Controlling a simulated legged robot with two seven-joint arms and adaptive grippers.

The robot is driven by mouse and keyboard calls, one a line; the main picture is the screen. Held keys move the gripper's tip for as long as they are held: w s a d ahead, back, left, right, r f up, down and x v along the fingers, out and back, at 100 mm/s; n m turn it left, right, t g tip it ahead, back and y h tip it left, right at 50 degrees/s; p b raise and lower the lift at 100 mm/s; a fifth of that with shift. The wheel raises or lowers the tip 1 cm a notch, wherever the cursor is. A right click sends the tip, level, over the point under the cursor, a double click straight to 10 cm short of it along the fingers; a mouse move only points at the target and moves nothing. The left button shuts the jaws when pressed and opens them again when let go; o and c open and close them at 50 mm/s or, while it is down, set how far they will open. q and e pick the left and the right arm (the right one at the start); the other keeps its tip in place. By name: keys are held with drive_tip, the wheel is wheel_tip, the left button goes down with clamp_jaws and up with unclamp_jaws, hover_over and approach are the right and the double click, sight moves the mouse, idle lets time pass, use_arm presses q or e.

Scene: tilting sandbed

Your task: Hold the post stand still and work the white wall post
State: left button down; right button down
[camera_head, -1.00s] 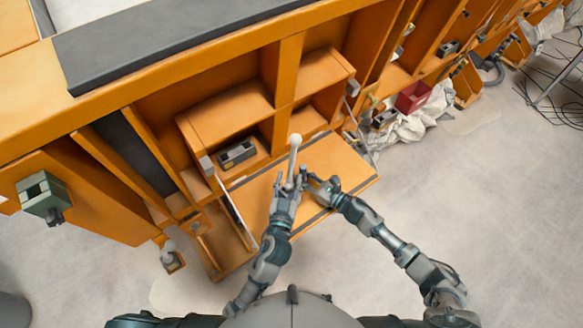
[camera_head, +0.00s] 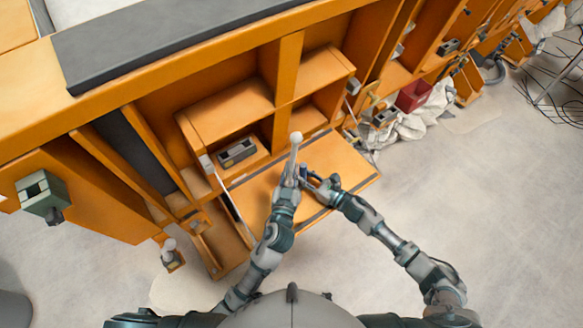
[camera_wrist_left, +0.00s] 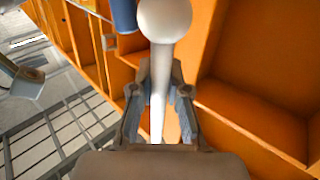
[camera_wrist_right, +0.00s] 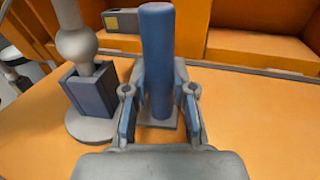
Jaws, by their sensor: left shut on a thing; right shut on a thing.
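The white wall post (camera_head: 296,140) has a ball top and rises in front of the open cabinet. My left gripper (camera_head: 290,182) is shut around its stem; the left wrist view shows the white ball (camera_wrist_left: 165,18) above the fingers. My right gripper (camera_head: 313,181) is beside it, shut on the blue upright of the post stand (camera_wrist_right: 157,60), which has a small square foot. In the right wrist view the pale post (camera_wrist_right: 75,45) rises on the left above a dark two-part block and round base. I cannot tell whether that block is stand or gripper.
An orange drop-down panel (camera_head: 345,165) lies beneath the grippers. Cabinet shelves stand close behind, with a grey box (camera_head: 237,153) in one compartment. A red bin (camera_head: 413,96) and crumpled white sheeting (camera_head: 405,127) lie to the right.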

sight(291, 138)
use_arm(q)
wheel_tip(291, 138, up, 13)
drive_tip(key=shift+f, duration=0.1)
idle(0.6)
drive_tip(key=shift+r, duration=1.4)
drive_tip(key=shift+r, duration=1.35)
drive_tip(key=s+d, duration=0.4)
drive_tip(key=s, duration=0.2)
drive_tip(key=shift+s+d, duration=0.25)
drive_tip(key=shift+d, duration=0.15)
